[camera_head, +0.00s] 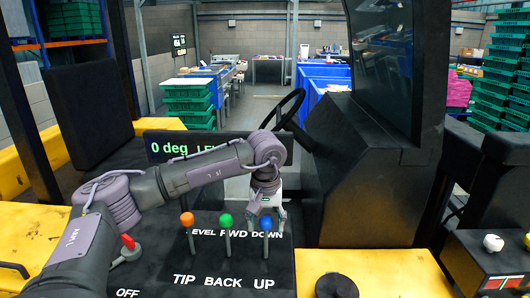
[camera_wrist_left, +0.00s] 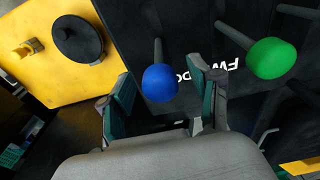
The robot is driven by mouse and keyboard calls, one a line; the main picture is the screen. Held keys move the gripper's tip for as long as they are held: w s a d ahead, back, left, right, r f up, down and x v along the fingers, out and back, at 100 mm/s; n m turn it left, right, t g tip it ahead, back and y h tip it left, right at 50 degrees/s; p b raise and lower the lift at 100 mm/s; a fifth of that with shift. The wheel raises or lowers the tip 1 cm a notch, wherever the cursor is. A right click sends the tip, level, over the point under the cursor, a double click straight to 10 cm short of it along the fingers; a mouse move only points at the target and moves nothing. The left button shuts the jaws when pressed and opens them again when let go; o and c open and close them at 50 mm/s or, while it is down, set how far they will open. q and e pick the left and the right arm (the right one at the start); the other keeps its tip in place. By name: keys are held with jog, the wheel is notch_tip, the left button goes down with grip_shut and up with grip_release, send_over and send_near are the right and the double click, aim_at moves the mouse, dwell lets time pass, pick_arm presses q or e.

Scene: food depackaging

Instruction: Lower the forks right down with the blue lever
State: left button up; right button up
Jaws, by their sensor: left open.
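The blue lever (camera_head: 265,224) stands on the dark control panel, at the right end of a row with orange and green levers. My left gripper (camera_head: 267,208) reaches down over it from behind. In the left wrist view, the blue knob (camera_wrist_left: 160,84) lies between the two spread fingers of the left gripper (camera_wrist_left: 163,92), with a gap on both sides. The fingers are open and I see no contact. My right gripper and the forks are not in view.
The green lever (camera_head: 226,220) and orange lever (camera_head: 187,219) stand left of the blue one. A red-knobbed lever (camera_head: 128,243) is further left. A display (camera_head: 190,144) reads "0 deg", its rest partly hidden. The steering wheel (camera_head: 284,110) is behind my arm.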

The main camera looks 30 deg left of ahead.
pick_arm(q)
jog(key=r+p, duration=0.1)
jog(key=r, duration=0.1)
jog(key=r+p, duration=0.2)
jog(key=r, duration=0.1)
jog(key=r+p, duration=0.2)
jog(key=r, duration=0.1)
jog(key=shift+s+d, duration=0.2)
jog(key=shift+s, duration=0.15)
